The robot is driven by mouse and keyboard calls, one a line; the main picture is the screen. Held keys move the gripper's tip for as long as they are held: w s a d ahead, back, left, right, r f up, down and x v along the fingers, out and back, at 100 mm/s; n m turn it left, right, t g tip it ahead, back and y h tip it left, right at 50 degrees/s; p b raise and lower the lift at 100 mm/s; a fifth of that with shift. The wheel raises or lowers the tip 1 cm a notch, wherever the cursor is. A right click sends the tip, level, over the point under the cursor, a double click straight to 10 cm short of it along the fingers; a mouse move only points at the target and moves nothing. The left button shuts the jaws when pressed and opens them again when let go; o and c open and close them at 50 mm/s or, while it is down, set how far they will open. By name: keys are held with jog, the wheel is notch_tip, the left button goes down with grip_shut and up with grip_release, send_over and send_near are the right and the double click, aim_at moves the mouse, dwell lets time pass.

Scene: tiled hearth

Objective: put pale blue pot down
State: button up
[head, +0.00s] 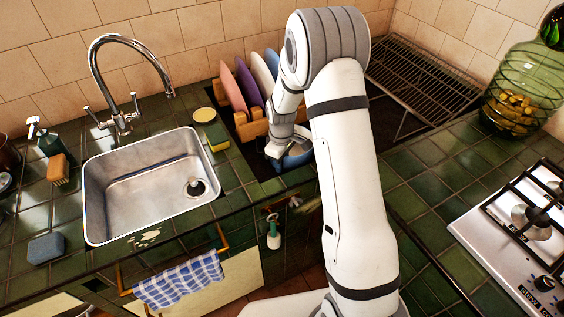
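The pale blue pot (297,158) shows only in part, as a rounded blue shape on or just above the dark area right of the sink. My arm hides its right side. My gripper (274,150) points down at the pot's left edge and seems to touch it. The fingers are small and partly hidden, so I cannot tell whether they are shut on the pot. I also cannot tell whether the pot rests on the surface.
A wooden rack (251,128) with several coloured plates stands just behind my gripper. The steel sink (150,190) is on the left, with a sponge (216,137) by its rim. A wire rack (421,75), a green glass jar (522,88) and a hob (525,235) are on the right.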

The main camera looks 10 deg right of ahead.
notch_tip(320, 180, up, 12)
jog(key=shift+f, duration=0.2)
jog(key=s+d+r+m+t, duration=0.15)
jog(key=s+r+m, duration=0.25)
jog(key=s+r, duration=0.55)
jog(key=s+d+r+m, duration=0.2)
jog(key=s+m, duration=0.3)
jog(key=s, duration=1.2)
jog(key=shift+s+d+r+m+t, duration=0.2)
jog(key=shift+s+r+m+t, duration=0.15)
jog(key=shift+m+t, duration=0.1)
